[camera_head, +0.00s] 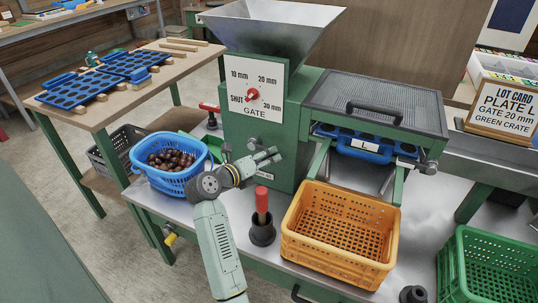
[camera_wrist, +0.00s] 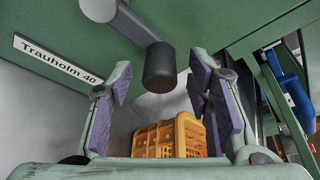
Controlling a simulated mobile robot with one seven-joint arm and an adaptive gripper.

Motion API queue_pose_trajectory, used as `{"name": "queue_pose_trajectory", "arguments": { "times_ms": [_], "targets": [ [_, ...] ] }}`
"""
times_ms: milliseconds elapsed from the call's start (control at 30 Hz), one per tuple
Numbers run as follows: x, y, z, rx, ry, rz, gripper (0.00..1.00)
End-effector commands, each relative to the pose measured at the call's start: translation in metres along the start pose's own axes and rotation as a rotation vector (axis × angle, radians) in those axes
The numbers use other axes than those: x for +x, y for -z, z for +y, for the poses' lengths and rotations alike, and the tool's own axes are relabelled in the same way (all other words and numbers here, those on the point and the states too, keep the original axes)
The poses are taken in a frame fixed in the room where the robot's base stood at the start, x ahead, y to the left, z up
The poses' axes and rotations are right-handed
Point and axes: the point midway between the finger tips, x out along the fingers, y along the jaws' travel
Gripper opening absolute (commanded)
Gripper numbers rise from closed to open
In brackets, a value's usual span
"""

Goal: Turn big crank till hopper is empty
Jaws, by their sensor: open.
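My gripper (camera_head: 266,158) is open in front of the green machine (camera_head: 285,150), low below the gate dial (camera_head: 257,88). In the wrist view a dark cylindrical knob (camera_wrist: 160,67) on a grey arm (camera_wrist: 128,20), seemingly the big crank, sits between and just beyond the open fingers. No grip on it shows. In the head view my gripper and arm cover that area. The steel hopper (camera_head: 270,35) tops the machine; its bottom is hidden, so I cannot tell its contents. A blue plate marked L (camera_head: 365,147) is in the slot under the mesh cover.
An orange crate (camera_head: 340,232) stands below the plate and also shows in the wrist view (camera_wrist: 170,138). A red-handled tool (camera_head: 262,207) stands beside it. A blue basket (camera_head: 172,185) holds chestnuts. A green crate (camera_head: 490,265) and lot card (camera_head: 502,108) are right.

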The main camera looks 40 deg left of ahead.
Motion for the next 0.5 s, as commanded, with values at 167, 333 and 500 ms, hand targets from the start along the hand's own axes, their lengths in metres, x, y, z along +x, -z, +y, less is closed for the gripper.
{"name": "queue_pose_trajectory", "arguments": {
  "times_ms": [167, 333, 500],
  "targets": [
    [0.017, -0.001, 0.0, 0.0, 0.0, 0.0, 0.46],
    [0.021, -0.001, 0.0, 0.001, 0.0, -0.002, 0.46],
    [0.021, -0.001, 0.0, 0.001, 0.0, -0.002, 0.46]
  ]
}}
